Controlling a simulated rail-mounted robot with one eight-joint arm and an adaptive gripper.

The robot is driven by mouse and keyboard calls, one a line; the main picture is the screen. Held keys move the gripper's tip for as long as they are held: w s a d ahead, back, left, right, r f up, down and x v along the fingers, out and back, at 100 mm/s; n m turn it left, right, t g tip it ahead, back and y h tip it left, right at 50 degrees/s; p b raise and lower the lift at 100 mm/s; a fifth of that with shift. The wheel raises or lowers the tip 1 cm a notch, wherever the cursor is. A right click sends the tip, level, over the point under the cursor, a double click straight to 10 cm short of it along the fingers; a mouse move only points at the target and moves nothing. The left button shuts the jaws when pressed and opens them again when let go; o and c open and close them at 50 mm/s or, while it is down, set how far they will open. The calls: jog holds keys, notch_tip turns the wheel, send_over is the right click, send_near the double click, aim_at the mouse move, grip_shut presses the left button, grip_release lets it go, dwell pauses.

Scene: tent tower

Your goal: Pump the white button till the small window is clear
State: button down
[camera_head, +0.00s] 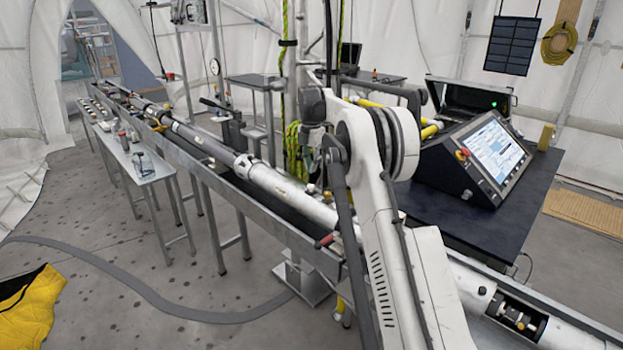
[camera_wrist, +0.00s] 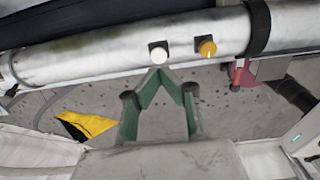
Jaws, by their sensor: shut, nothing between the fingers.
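The white button (camera_wrist: 158,53) is a round cap on a dark square base on the side of a silver tube (camera_wrist: 100,55) in the wrist view. My gripper (camera_wrist: 160,72) has green fingers whose tips meet, with nothing between them. The tips are just below the button in the picture; I cannot tell whether they touch its base. The small window cannot be made out for sure in either view. The head view shows a cut-out with brass parts (camera_head: 517,316) in the tube at the lower right. My arm blocks the button in the head view.
An orange knob (camera_wrist: 207,47) sits right of the button, near a black band around the tube. A red-handled part (camera_wrist: 238,75) hangs below the tube. In the head view, a console with a lit screen (camera_head: 495,150) stands on a dark table (camera_head: 440,215) at right.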

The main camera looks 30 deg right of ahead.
notch_tip(320, 180, up, 7)
dwell(0.3)
jog(key=shift+f, duration=0.15)
dwell(0.6)
dwell(0.8)
jog(key=s+a+r+m+t+b, duration=0.2)
jog(key=s+a+r+m, duration=0.3)
jog(key=s+a+r, duration=0.35)
jog(key=s+a+r+m+t, duration=0.1)
jog(key=s+a+m, duration=0.25)
jog(key=s, duration=0.35)
jog(key=s+a+m+t, duration=0.1)
jog(key=s+a+m, duration=0.2)
jog(key=s+a, duration=0.35)
jog(key=s+a+f+m+t+b, duration=0.1)
jog(key=s+a+f+m, duration=0.2)
jog(key=s, duration=1.1)
jog(key=s+a+f+m+t+b, duration=0.2)
jog(key=s+f+m, duration=0.5)
jog(key=s+f, duration=0.6)
jog(key=shift+s+a, duration=0.55)
jog(key=shift+a, duration=0.05)
